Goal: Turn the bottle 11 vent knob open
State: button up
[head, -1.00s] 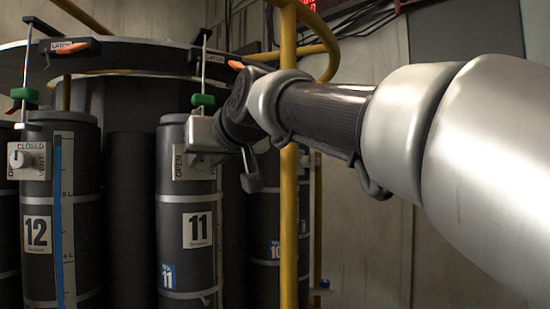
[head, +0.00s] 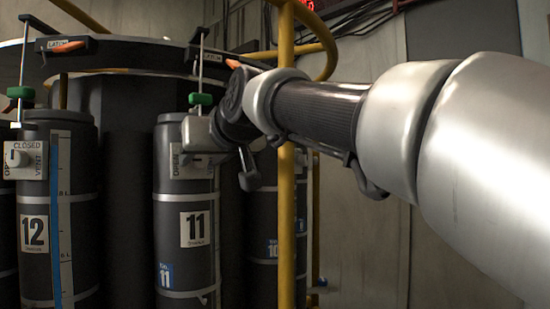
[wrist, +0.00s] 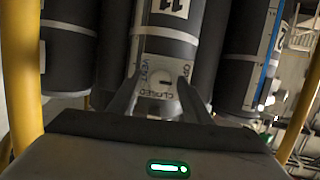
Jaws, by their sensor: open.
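Bottle 11 (head: 181,255) is a dark grey cylinder with a white "11" label and pale bands. My gripper (head: 192,150) is at its upper vent plate, coming from the right; it hides the knob and most of the plate in the head view. The wrist view shows bottle 11 (wrist: 167,47) upside down, with the plate lettered OPEN, VENT and CLOSED. The pale vent knob (wrist: 162,80) sits at the plate's middle. My open gripper (wrist: 158,82) has one finger on each side of the knob; I cannot tell whether they touch it. The knob's pointer direction is unclear.
Bottle 12 (head: 34,260) stands to the left; its vent plate (head: 26,160) shows a knob and CLOSED. A yellow post (head: 286,220) rises close to my arm, right of bottle 11. A latch rod with a green grip (head: 201,99) stands just above bottle 11.

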jog(key=shift+d, duration=0.1)
jog(key=b+v, duration=0.2)
jog(key=v, duration=1.5)
jog(key=shift+s, duration=0.15)
jog(key=d+f+m+g+h+p, duration=0.1)
jog(key=d+f+m+h+p, duration=0.15)
jog(key=d+f, duration=0.45)
jog(key=d+f+m+g+h+p, duration=0.1)
jog(key=d+f+h+p, duration=0.25)
jog(key=f, duration=0.55)
jog(key=s+d+f+m+g+p, duration=0.1)
jog(key=s+d+f, duration=0.2)
jog(key=f, duration=0.3)
jog(key=s+d+f+m+g+h+p, duration=0.1)
jog(key=s+d+f+g, duration=0.1)
jog(key=s+d+f, duration=0.2)
jog(key=s+d+f+m+g+h+p, duration=0.1)
jog(key=s+d+f, duration=0.3)
jog(key=f, duration=0.5)
jog(key=shift+d+f+g, duration=0.25)
jog(key=shift+d+g, duration=0.15)
jog(key=shift+d, duration=0.05)
